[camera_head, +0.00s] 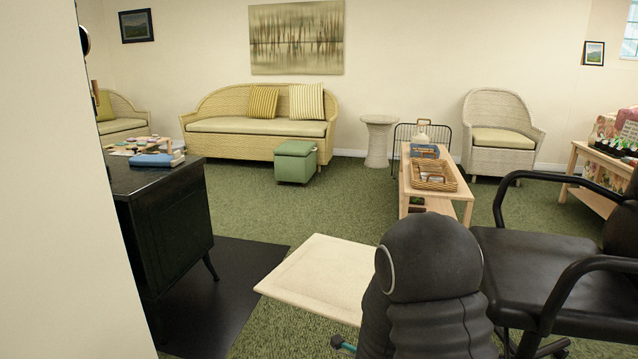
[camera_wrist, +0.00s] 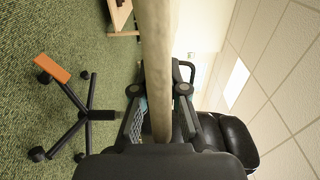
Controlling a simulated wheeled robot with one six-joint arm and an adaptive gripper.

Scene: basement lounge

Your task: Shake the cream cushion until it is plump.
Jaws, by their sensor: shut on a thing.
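The cream cushion (camera_head: 322,270) is a flat, square, pale slab in the head view, held out in the air above the floor to the left of my dark arm. Its near right part is hidden behind the arm. In the wrist view the cushion (camera_wrist: 156,45) shows edge-on as a long upright band through the middle. My gripper (camera_wrist: 159,91) is shut on its edge, with one finger on each side.
A black office chair (camera_head: 540,270) stands close on the right. A wooden coffee table (camera_head: 412,184) with baskets stands beyond. Green carpet lies open towards the wicker sofa (camera_head: 240,146).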

